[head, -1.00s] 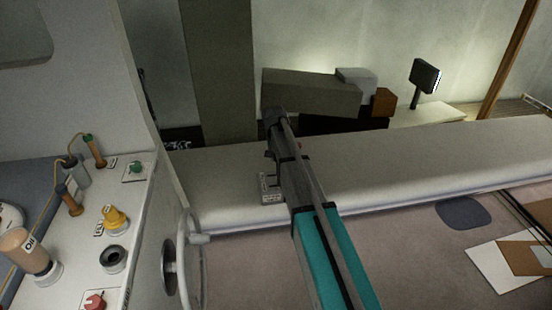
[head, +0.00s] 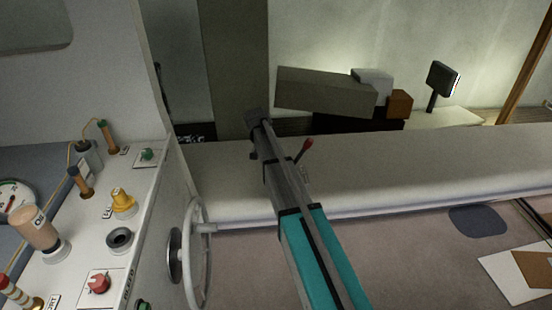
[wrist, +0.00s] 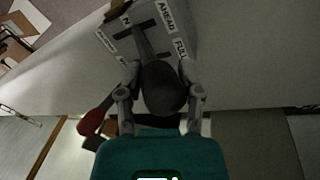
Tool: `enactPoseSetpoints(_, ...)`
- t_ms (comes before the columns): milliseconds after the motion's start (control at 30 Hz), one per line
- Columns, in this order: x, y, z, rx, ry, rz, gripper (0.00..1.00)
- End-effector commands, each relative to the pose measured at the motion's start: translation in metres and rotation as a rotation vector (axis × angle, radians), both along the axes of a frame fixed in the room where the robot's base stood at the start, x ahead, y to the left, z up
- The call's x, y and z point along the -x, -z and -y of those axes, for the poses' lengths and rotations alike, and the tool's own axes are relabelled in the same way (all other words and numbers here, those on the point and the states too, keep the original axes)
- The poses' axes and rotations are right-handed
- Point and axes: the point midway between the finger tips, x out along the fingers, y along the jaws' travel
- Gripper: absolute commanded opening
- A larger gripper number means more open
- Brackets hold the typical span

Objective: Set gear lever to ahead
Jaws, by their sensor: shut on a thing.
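The gear lever (wrist: 163,88) has a dark round knob, which sits between the two fingers of my gripper (wrist: 161,98) in the wrist view. My gripper is shut on this knob. Its grey stem runs up to a pale control plate (wrist: 181,40) with labels N, AHEAD and FULL. The stem leans over, and I cannot tell exactly which mark it stands at. In the head view my arm hides the gear lever and most of the plate. My gripper (head: 256,118) shows there only from behind, its fingers unclear.
A second lever with a red knob (head: 307,143) stands just right of my arm; the wrist view also shows its red knob (wrist: 92,122) close by my gripper. A handwheel (head: 190,255) and a switch panel are at left. The pale ledge (head: 430,160) is clear at right.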

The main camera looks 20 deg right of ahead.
Motion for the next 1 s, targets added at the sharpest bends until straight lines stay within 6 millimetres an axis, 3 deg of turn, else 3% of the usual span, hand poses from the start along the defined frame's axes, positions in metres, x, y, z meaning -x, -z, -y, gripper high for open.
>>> enactPoseSetpoints(600,-0.0032,0.0044,-0.0068,-0.007,0.002,0.004,0.00)
enactPoseSetpoints(633,-0.0033,0.0043,-0.0066,-0.007,0.002,0.004,0.54)
enactPoseSetpoints(700,-0.0032,0.0043,-0.0064,-0.006,0.003,0.003,0.67)
enactPoseSetpoints(767,-0.0031,0.0043,-0.0059,-0.005,0.002,0.004,0.76)
enactPoseSetpoints(1000,-0.0025,0.0043,-0.0042,-0.003,0.005,0.003,0.76)
